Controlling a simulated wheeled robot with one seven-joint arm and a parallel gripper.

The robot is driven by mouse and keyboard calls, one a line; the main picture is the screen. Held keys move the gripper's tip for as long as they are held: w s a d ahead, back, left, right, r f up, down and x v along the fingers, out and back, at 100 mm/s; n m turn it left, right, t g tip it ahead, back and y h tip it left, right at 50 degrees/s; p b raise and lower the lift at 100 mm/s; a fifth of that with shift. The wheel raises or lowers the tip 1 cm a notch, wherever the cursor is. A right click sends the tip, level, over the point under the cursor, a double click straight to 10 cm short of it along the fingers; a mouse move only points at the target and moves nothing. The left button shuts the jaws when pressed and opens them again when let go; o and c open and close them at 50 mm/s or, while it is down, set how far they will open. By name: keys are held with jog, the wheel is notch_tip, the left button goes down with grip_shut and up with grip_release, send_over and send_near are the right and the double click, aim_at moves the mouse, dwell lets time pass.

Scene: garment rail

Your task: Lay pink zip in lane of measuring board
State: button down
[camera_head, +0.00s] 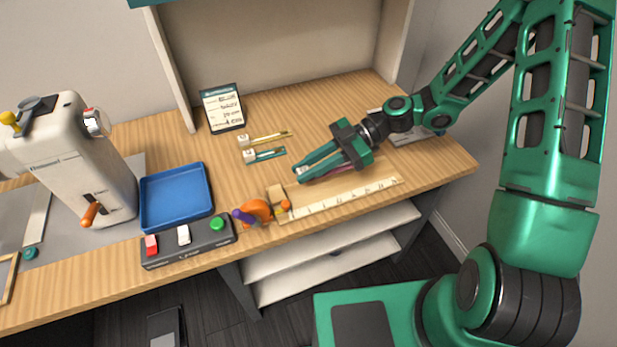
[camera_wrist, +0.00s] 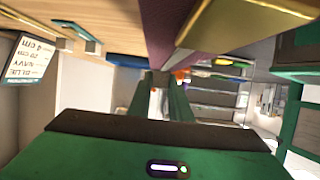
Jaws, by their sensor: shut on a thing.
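The pink zip (camera_head: 349,168) shows as a mauve strip partly hidden under my gripper in the head view. In the wrist view the zip's tape (camera_wrist: 172,28) runs from the top edge down toward my fingertips. My gripper (camera_head: 299,173) is shut on the zip near its left end, low over the measuring board. The measuring board (camera_head: 345,200) lies along the front edge of the table, with a white marked scale and a small wooden block (camera_head: 277,196) at its left end. I cannot tell whether the zip touches the board.
A yellow zip (camera_head: 270,138) and a teal zip (camera_head: 268,154) lie behind my gripper. An orange tape dispenser-like thing (camera_head: 256,209) stands left of the board. A blue tray (camera_head: 176,197), a button box (camera_head: 190,240) and a written card (camera_head: 223,109) are further left.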

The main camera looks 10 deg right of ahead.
aim_at(349, 162)
jog(key=shift+w+d+f, duration=0.1)
jog(key=shift+f, duration=1.95)
jog(key=shift+f, duration=0.1)
jog(key=c, duration=1.6)
grip_release()
jog(key=v, duration=1.1)
jog(key=shift+d+r, duration=0.2)
jog(key=shift+d, duration=0.05)
jog(key=shift+w+d+r, duration=0.1)
jog(key=shift+d, duration=0.1)
